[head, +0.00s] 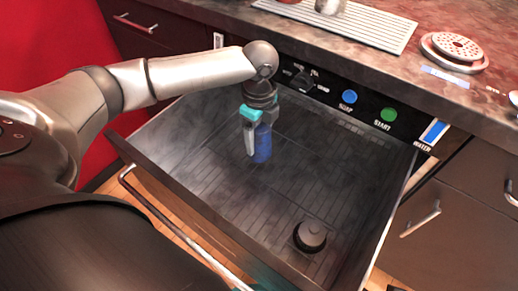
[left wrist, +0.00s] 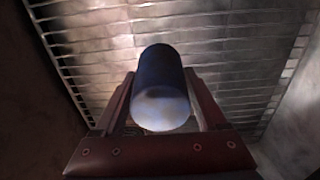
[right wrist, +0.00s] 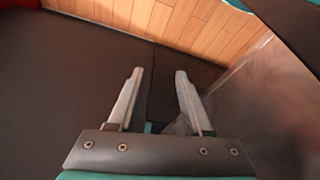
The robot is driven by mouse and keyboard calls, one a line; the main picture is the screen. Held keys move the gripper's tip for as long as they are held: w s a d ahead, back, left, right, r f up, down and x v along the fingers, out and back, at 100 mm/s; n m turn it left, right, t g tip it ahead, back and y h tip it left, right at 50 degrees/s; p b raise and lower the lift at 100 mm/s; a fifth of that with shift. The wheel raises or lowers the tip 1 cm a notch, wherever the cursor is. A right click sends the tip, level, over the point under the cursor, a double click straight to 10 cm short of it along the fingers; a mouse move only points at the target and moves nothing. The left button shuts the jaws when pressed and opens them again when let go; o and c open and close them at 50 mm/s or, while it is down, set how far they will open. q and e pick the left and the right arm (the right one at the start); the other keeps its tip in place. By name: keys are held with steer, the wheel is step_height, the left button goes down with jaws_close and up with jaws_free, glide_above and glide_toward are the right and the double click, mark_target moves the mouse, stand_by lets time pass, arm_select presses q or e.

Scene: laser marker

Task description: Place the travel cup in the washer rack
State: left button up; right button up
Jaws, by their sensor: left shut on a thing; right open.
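The travel cup (head: 263,143) is a blue cylinder in my left gripper (head: 257,136). The gripper points down into the open washer drawer, over the back half of the rack (head: 215,165). In the left wrist view the cup (left wrist: 162,85) sits between the two fingers (left wrist: 160,105), with the rack's grid behind it. I cannot tell whether the cup's base touches the rack. My right gripper (right wrist: 155,100) is open and empty in the right wrist view; it is not clearly visible in the head view.
A black round lid-like piece (head: 310,235) lies in the front right of the rack. The washer panel has a blue button (head: 349,97) and a green button (head: 389,114). The counter above holds a white drying tray (head: 340,22) and a round dish (head: 455,48). The rack's middle is clear.

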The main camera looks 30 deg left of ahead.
mark_target(259, 146)
arm_select(q)
steer(key=shift+f+b, duration=0.9)
steer(key=shift+f, duration=1.2)
arm_select(e)
steer(key=shift+t, duration=0.3)
step_height(259, 146, up, 5)
steer(key=shift+f, duration=0.15)
arm_select(q)
steer(key=o, duration=1.4)
steer(key=shift+f, duration=0.1)
arm_select(e)
steer(key=shift+f, duration=0.15)
arm_select(q)
steer(key=shift+o, duration=0.2)
steer(key=shift+r, duration=0.45)
step_height(259, 146, up, 10)
steer(key=p, duration=0.5)
steer(key=shift+f+p, duration=0.25)
steer(key=shift+p, duration=0.05)
steer(key=shift+r+p, duration=0.45)
steer(key=shift+r, duration=0.5)
arm_select(e)
steer(key=s+f+g, duration=0.2)
steer(key=s+f, duration=0.2)
steer(key=f, duration=0.9)
steer(key=shift+d, duration=0.45)
